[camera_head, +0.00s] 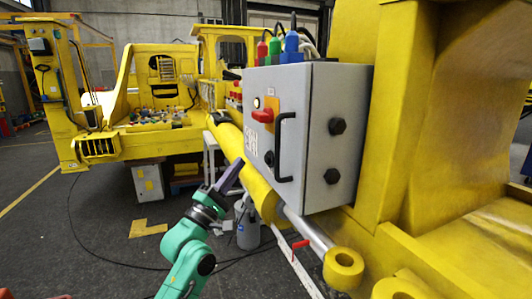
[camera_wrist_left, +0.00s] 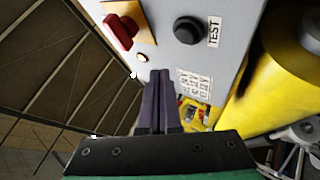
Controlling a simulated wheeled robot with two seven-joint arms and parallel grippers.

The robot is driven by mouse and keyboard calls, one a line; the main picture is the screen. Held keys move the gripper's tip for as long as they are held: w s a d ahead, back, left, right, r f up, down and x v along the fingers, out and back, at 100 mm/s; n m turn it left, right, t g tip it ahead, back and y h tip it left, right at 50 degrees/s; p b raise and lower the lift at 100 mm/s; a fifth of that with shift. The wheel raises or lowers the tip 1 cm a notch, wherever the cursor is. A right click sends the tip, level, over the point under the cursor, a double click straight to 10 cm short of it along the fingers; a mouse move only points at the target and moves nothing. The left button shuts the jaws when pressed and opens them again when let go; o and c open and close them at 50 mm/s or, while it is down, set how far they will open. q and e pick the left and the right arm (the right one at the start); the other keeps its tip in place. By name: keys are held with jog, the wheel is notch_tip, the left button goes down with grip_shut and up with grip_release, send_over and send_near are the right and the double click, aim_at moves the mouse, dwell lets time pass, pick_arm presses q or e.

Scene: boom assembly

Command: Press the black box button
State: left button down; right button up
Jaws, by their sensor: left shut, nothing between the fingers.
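The grey control box (camera_head: 318,85) is fixed to the yellow machine at the centre of the head view. Its front face has a red switch (camera_head: 262,116), a black handle (camera_head: 279,150) and a small dark round part (camera_head: 269,158) partly behind the handle. In the left wrist view, a black round button (camera_wrist_left: 188,30) sits beside a TEST label (camera_wrist_left: 214,31), with the red switch (camera_wrist_left: 120,32) to its left. My left gripper (camera_head: 232,172) is shut and empty, below and left of the box face. Its fingers (camera_wrist_left: 161,88) point toward the face, apart from the button in the picture.
Two black knobs (camera_head: 337,126) are on the box's right side. A yellow cylinder (camera_head: 258,185) with a silver rod (camera_head: 308,232) runs below the box. A grey container (camera_head: 247,224) stands behind my left arm. Open dark floor (camera_head: 95,215) lies to the left.

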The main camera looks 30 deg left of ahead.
aim_at(268, 159)
pick_arm(q)
jog(key=w+d, duration=0.1)
jog(key=w+d+p, duration=0.1)
jog(key=w, duration=0.1)
jog(key=shift+w+d, duration=0.15)
jog(key=shift+d, duration=0.1)
dwell(0.4)
jog(key=shift+w+p, duration=0.15)
jog(key=shift+p, duration=0.15)
dwell(1.2)
jog(key=shift+w+d, duration=0.2)
jog(key=shift+d, duration=0.05)
jog(key=shift+w+d, duration=0.25)
jog(key=shift+w, duration=0.15)
dwell(0.7)
jog(key=shift+s+a, duration=0.45)
jog(key=shift+s, duration=0.3)
